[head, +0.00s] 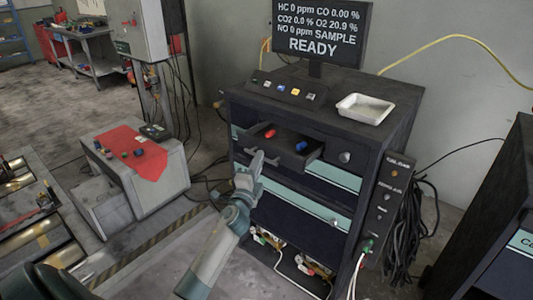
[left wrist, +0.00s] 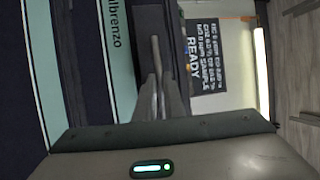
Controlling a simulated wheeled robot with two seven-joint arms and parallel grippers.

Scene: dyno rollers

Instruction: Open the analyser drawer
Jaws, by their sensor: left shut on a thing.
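The analyser (head: 322,110) is a dark cabinet with a monitor reading READY. Its upper left drawer (head: 297,160) stands partly pulled out, with a red item (head: 270,133) and a blue item (head: 301,146) inside. My left gripper (head: 257,162) reaches up from below to the drawer's front and is shut on the drawer handle. In the left wrist view, the fingers (left wrist: 161,97) close around the bar-like handle (left wrist: 155,50), with the dark drawer front beside them. The fingers hide part of the handle. My right gripper is not in view.
A white tray (head: 366,108) and a button panel (head: 288,88) sit on the cabinet top. A bench with a red cloth (head: 133,152) stands to the left. Cables (head: 406,235) hang at the cabinet's right side. Floor between bench and cabinet is fairly clear.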

